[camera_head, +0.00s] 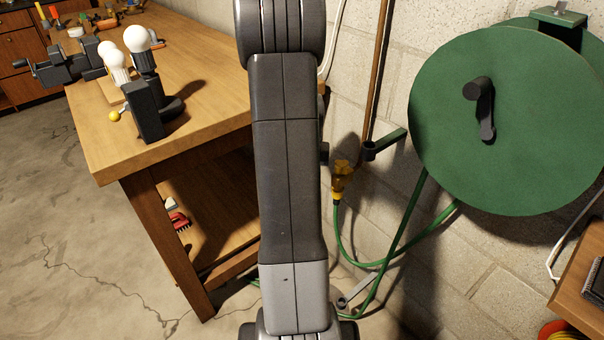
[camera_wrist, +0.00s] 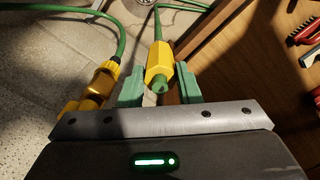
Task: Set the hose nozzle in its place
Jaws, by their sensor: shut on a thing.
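My gripper (camera_wrist: 158,88) has green fingers and is shut on the yellow hose nozzle (camera_wrist: 158,62). The nozzle's green tip sits between the fingers, and a green hose (camera_wrist: 162,25) runs away from its far end. In the head view my own arm hides the gripper and the nozzle. A dark cup-like holder (camera_head: 369,151) on a green bracket (camera_head: 389,140) sticks out from the wall below the green hose reel (camera_head: 490,110); I cannot tell if it is the nozzle's place.
A yellow tap fitting (camera_head: 342,182) with a green hose is on the wall; a yellow fitting (camera_wrist: 102,80) shows close left of my gripper. The wooden workbench (camera_head: 215,85) carries a vise and bulbs. A red brush (camera_head: 179,220) lies on its lower shelf. Concrete floor (camera_head: 60,250) is open at left.

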